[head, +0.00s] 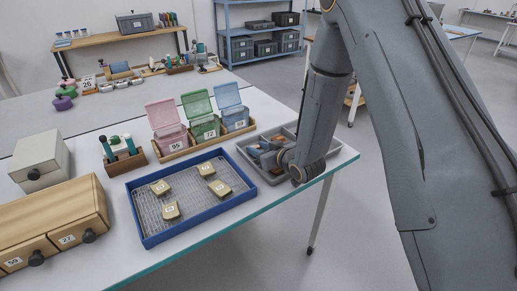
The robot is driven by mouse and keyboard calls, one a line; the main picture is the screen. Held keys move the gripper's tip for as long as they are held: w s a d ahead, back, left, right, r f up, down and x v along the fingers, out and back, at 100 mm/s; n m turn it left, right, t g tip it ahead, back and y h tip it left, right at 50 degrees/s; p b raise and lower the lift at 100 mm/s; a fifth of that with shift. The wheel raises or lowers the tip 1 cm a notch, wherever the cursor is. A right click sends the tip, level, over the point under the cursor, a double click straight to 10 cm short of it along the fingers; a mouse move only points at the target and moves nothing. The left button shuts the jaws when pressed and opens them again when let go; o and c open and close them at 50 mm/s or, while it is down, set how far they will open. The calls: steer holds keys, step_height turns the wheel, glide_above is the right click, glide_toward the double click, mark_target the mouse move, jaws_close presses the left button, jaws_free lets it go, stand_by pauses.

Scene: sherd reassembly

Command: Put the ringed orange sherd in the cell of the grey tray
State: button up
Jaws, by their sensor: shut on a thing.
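The grey tray (326,151) lies at the right end of the table, divided into cells. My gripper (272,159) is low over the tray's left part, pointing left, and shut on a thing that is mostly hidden. A small orange-brown patch (277,144) shows beside the gripper. I cannot tell whether it is the ringed orange sherd, and no ring can be made out.
A blue-rimmed tray (195,232) with several tan labelled pieces stands left of the grey tray. Pink (167,123), green (200,117) and blue (231,108) lidded boxes stand behind. A wooden drawer unit (60,228) is at left. The table's teal edge runs close in front.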

steer(key=o, duration=1.1)
steer(key=shift+c, duration=0.2)
steer(key=b+v, duration=0.1)
steer(key=v, duration=1.1)
